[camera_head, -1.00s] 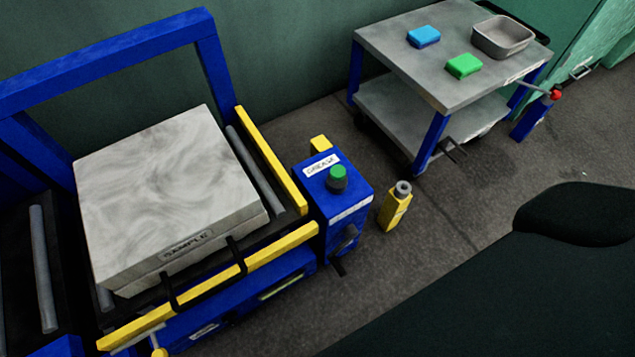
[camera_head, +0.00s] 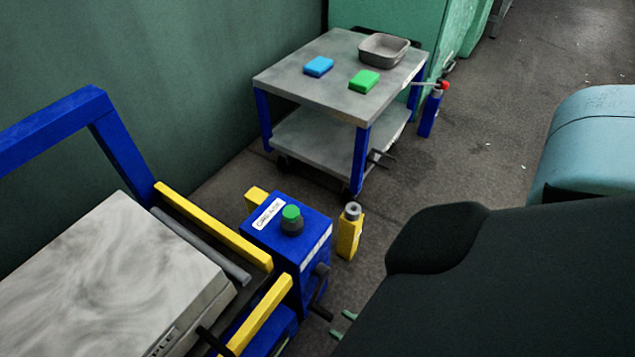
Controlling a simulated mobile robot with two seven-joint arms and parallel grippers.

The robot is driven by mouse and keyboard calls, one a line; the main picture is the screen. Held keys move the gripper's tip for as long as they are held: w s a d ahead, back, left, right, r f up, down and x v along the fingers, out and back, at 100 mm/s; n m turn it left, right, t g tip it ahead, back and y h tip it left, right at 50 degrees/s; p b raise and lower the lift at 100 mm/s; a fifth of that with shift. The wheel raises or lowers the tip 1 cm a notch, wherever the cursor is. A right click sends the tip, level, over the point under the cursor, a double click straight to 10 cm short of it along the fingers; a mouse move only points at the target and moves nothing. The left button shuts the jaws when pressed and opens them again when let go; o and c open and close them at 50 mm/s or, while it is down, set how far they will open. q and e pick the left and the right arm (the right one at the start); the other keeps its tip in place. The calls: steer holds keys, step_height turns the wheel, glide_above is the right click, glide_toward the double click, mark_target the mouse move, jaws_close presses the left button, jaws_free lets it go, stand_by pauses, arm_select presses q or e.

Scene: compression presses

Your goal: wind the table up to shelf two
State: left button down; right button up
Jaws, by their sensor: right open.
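A blue box (camera_head: 273,252) with a white label and a green button (camera_head: 291,217) stands beside the roller bed at lower left. A dark crank-like handle (camera_head: 320,292) sticks out of its right side. A pale marbled block (camera_head: 110,280) lies on the bed, cut off by the picture's edge. A grey-topped table (camera_head: 320,75) on blue legs, with a lower shelf (camera_head: 310,140), stands at the back. My right gripper (camera_head: 343,325) shows only two greenish fingertips, apart and empty, just right of and below the handle; a dark shape hides the rest. My left gripper is out of view.
A yellow post (camera_head: 350,232) with a grey top stands right of the blue box. A blue sponge-like block (camera_head: 319,66), a green one (camera_head: 364,80) and a grey tray (camera_head: 384,38) are on the table. A red-knobbed blue post (camera_head: 430,112) stands beside it.

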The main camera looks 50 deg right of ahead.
mark_target(313, 307)
steer(key=shift+w+a+b, duration=0.2)
steer(key=shift+w+b, duration=0.15)
steer(key=shift+w, duration=1.6)
steer(key=shift+w+a+b, duration=0.15)
steer(key=shift+w+b, duration=0.2)
steer(key=shift+w, duration=1.6)
steer(key=shift+c, duration=0.3)
steer(key=shift+a, duration=0.1)
jaws_close()
